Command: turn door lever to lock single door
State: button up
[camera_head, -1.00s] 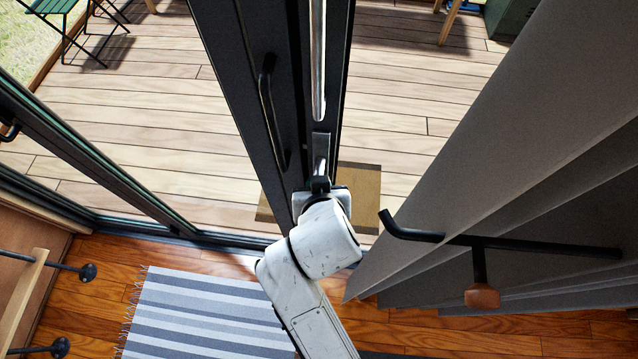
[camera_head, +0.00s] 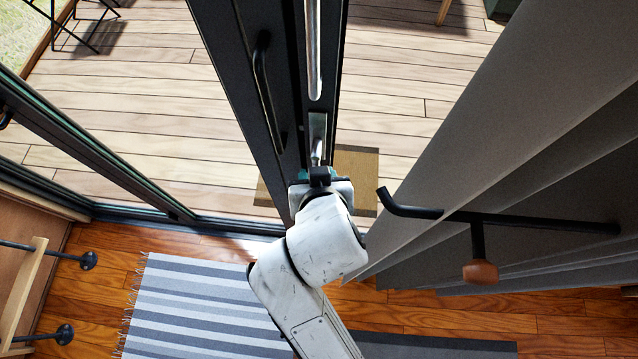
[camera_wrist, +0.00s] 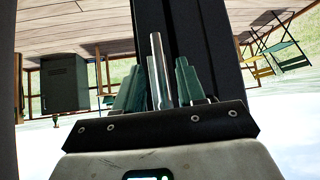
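The single door (camera_head: 240,75) has a dark frame with a black pull handle (camera_head: 266,90) and a long bright vertical bar (camera_head: 314,50). Below the bar is a metal plate with the door lever (camera_head: 317,150), a short metal rod. My gripper (camera_head: 318,172) is at this lever, and the wrist hides its fingers in the head view. In the wrist view, the silver lever (camera_wrist: 161,70) stands between the green fingers of my gripper (camera_wrist: 158,85). The fingers look spread, with a gap at each side of the lever. The dark door edge is behind it.
A striped rug (camera_head: 200,300) lies on the wooden floor. The deck outside (camera_head: 130,110) is mostly clear.

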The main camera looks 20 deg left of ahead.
jog(key=v, duration=0.6)
dwell(0.5)
